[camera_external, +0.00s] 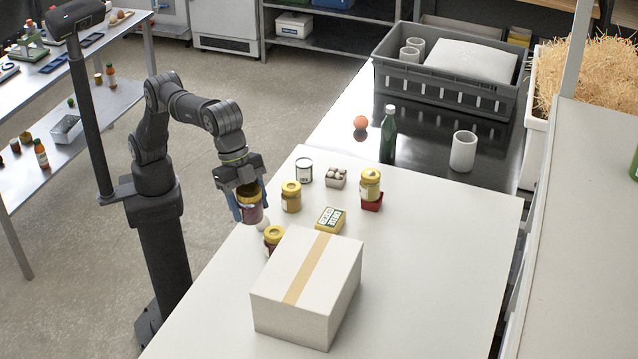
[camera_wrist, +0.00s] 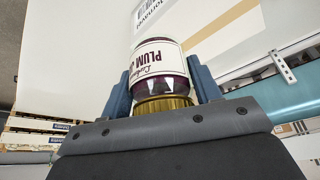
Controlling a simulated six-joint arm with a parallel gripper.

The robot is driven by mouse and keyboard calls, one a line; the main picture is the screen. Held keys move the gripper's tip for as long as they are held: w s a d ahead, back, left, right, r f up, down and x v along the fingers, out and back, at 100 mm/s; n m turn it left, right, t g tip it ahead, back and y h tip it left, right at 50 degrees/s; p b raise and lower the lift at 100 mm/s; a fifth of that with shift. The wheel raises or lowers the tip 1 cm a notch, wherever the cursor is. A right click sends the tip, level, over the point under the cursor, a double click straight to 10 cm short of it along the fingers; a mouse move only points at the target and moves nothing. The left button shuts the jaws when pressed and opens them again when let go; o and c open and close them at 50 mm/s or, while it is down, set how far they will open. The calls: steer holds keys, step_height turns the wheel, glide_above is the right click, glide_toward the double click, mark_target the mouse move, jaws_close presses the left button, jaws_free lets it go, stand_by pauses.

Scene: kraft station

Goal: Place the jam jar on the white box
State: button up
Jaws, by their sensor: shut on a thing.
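My gripper (camera_external: 250,211) is shut on a jam jar (camera_external: 251,213) with a dark body, pale label and gold lid, held above the left side of the white table. In the wrist view, the blue fingers of my gripper (camera_wrist: 161,88) hold the jar (camera_wrist: 160,62) on both sides near its gold lid; its label reads "PLUM". The white box (camera_external: 336,274) is closed, with a tan tape strip along its top. It stands at the table's front, below and right of the held jar in the external view. The jar is apart from the box.
A yellow-lidded jar (camera_external: 273,236) stands close behind the box. The table's right side is clear.

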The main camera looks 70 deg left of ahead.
steer(key=shift+s+a+f, duration=0.1)
steer(key=shift+s+f, duration=0.1)
steer(key=shift+s, duration=0.4)
steer(key=shift+s+a+f, duration=0.1)
steer(key=shift+s+f, duration=0.05)
steer(key=shift+s, duration=0.4)
steer(key=shift+d+f, duration=0.1)
steer(key=shift+f, duration=0.15)
steer(key=w+f, duration=0.2)
steer(key=w, duration=0.1)
steer(key=w+d+f, duration=0.1)
steer(key=w+f, duration=0.1)
steer(key=w, duration=0.2)
steer(key=w+d+f, duration=0.1)
steer(key=w+f, duration=0.1)
steer(key=w, duration=0.2)
steer(key=shift+d+f, duration=0.1)
steer(key=shift+f, duration=2.25)
steer(key=shift+f, duration=0.15)
steer(key=o, duration=1.2)
steer(key=shift+o, duration=0.2)
